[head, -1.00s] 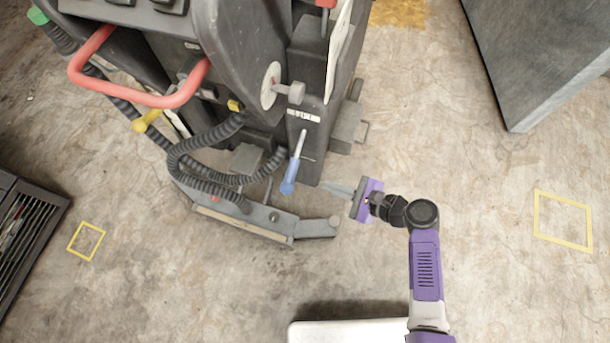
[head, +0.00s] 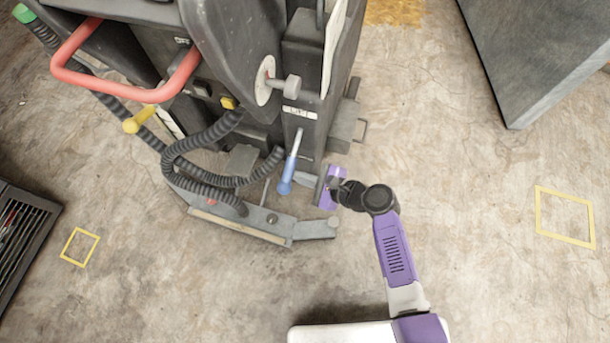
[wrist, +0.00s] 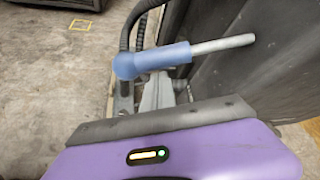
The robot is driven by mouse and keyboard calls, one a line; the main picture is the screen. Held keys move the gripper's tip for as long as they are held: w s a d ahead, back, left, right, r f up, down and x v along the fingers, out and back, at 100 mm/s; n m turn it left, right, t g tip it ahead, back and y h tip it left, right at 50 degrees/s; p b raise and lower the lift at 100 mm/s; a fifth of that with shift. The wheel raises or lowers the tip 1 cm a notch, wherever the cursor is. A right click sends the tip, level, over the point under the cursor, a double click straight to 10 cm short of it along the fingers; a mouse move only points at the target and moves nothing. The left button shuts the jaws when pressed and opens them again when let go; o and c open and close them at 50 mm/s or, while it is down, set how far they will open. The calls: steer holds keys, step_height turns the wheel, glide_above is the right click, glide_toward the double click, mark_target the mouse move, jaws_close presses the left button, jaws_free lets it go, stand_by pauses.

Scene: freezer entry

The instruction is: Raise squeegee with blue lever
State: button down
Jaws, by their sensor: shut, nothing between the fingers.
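The blue lever (head: 286,178) has a blue grip on a grey rod and slants down from the back of the floor machine. It also shows large in the wrist view (wrist: 150,60), with its rod pointing right. My gripper (head: 307,181) is just right of the lever's blue end, fingers pointing left. In the wrist view its shut, empty grey fingers (wrist: 160,92) appear just below the blue grip; I cannot tell whether they touch it.
Ribbed black hoses (head: 205,165) hang left of the lever. A red handle (head: 120,95), a yellow knob (head: 131,125) and a grey knob on a dial (head: 288,87) are on the machine. A large grey block (head: 540,60) stands at upper right. The floor on the right is clear.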

steer(key=shift+s+a+r, duration=0.1)
steer(key=shift+s+r, duration=0.05)
steer(key=shift+r, duration=0.1)
steer(key=shift+r, duration=0.1)
